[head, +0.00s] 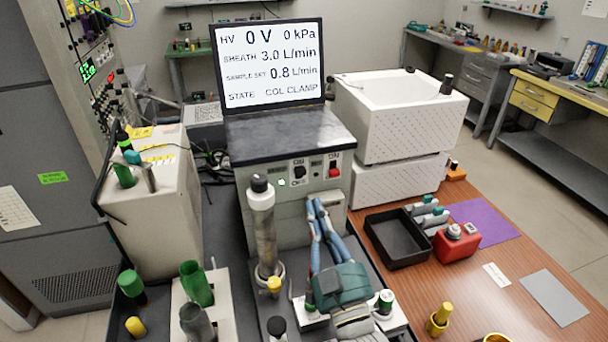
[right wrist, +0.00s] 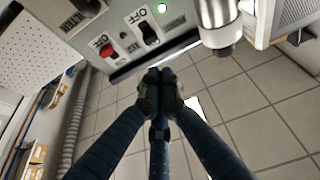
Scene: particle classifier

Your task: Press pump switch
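The grey control box (head: 270,205) has two switches on its front. A black switch (head: 299,171) sits at the left beside a small lit green lamp (head: 281,183). A red switch (head: 334,171) sits at the right. The labels beside them are too small to tell which is the pump's. The right wrist view shows the panel turned over, with the red switch (right wrist: 107,50) and black switch (right wrist: 148,34), each by an OFF mark. My right gripper (head: 315,202) is shut and empty, its tips below the switches and apart from them. My left gripper is not in view.
A screen (head: 268,65) stands on the box. A tall metal cylinder (head: 262,225) stands left of my right gripper. A black tray (head: 397,238) and red container (head: 457,243) lie to the right. Green and grey tubes (head: 196,284) stand front left.

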